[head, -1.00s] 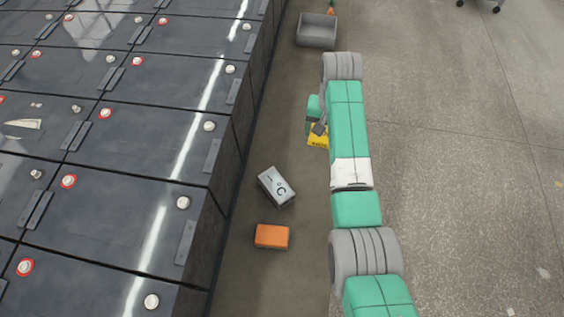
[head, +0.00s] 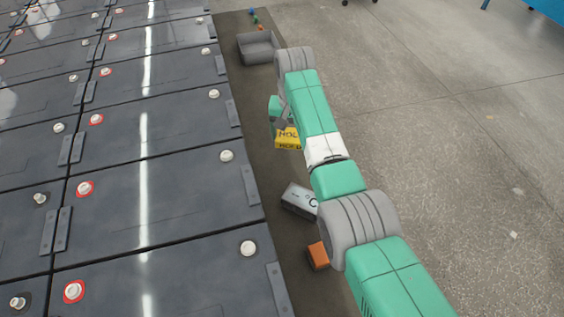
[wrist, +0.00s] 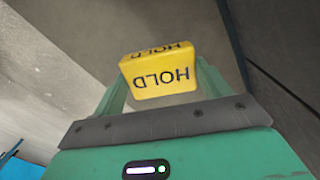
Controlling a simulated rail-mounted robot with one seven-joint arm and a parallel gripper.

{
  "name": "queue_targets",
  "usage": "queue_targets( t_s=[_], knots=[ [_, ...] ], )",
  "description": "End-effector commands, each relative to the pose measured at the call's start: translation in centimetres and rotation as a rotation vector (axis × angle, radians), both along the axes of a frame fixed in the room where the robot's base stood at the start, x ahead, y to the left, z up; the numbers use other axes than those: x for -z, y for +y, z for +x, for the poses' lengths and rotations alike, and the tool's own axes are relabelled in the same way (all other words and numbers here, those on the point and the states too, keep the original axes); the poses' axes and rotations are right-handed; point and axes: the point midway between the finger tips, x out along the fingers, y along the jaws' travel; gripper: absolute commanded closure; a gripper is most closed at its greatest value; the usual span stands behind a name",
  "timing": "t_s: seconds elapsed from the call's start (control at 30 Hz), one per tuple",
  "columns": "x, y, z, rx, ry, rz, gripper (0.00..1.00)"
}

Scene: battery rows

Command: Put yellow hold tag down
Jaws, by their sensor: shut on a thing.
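The yellow hold tag (head: 287,138) is a small yellow block with dark HOLD lettering. In the wrist view the tag (wrist: 160,75) sits between the two green fingers of my gripper (wrist: 163,88), with its lettering upside down. My gripper (head: 281,125) is shut on it; in the head view the arm partly hides the gripper. The tag appears over the dark floor strip beside the battery rows. I cannot tell its exact height above the floor.
A grey open bin (head: 258,48) stands on the strip beyond the gripper. A silver box marked °C (head: 300,199) and an orange block (head: 317,255) lie nearer, partly behind my arm. Battery rows (head: 150,200) border the strip on the left; open floor (head: 450,130) lies right.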

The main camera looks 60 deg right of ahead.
Motion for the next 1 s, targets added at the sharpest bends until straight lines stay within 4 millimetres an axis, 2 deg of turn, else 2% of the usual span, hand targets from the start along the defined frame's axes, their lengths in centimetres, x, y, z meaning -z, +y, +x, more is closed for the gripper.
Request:
queue_targets(
  t_s=[0.03, 0.17, 0.37, 0.6, 0.97, 1.0],
  knots=[
    [1.2, 0.1, 0.0, 0.000, 0.002, 0.001, 0.49],
    [4.1, 0.1, 0.0, -0.001, 0.003, 0.001, 0.49],
    [5.0, 0.1, 0.0, -0.001, 0.001, 0.001, 0.49],
    [9.6, 0.1, 0.0, -0.001, 0.002, 0.002, 0.49],
    [9.8, 0.1, 0.0, -0.001, 0.000, 0.001, 0.49],
    [9.8, 0.1, 0.0, -0.001, 0.000, 0.001, 0.20]
  ],
)
